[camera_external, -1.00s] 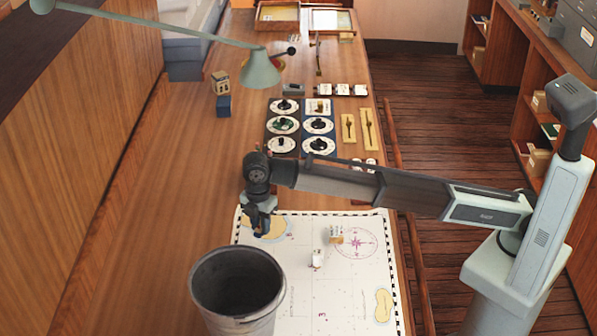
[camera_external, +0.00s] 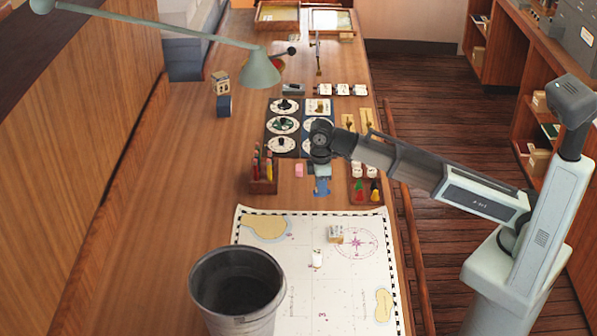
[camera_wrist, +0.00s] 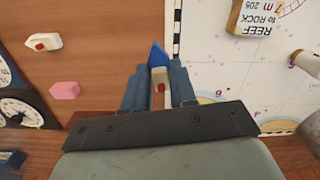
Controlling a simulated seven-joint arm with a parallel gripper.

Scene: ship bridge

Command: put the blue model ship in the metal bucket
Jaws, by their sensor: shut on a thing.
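The blue model ship (camera_wrist: 157,56), with a pointed blue bow and a white and red top, sits between the two fingers of my gripper (camera_wrist: 160,85) in the wrist view. My gripper (camera_external: 321,188) is shut on it, just beyond the chart's far edge in the external view. A small blue shape shows at the fingertips there; ship and fingers are hard to tell apart. The metal bucket (camera_external: 205,308) stands upright at the front left, nearer the camera than my gripper and apart from it. The part of its inside that shows looks dark and empty.
A chart (camera_external: 290,290) covers the near table, bearing a lettered block (camera_external: 336,235) and a small white piece (camera_external: 317,258). A pencil holder (camera_external: 263,186) stands left of my gripper, coloured pieces (camera_external: 366,191) to the right. A pink block (camera_wrist: 64,90) and white-red piece (camera_wrist: 43,42) lie nearby.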

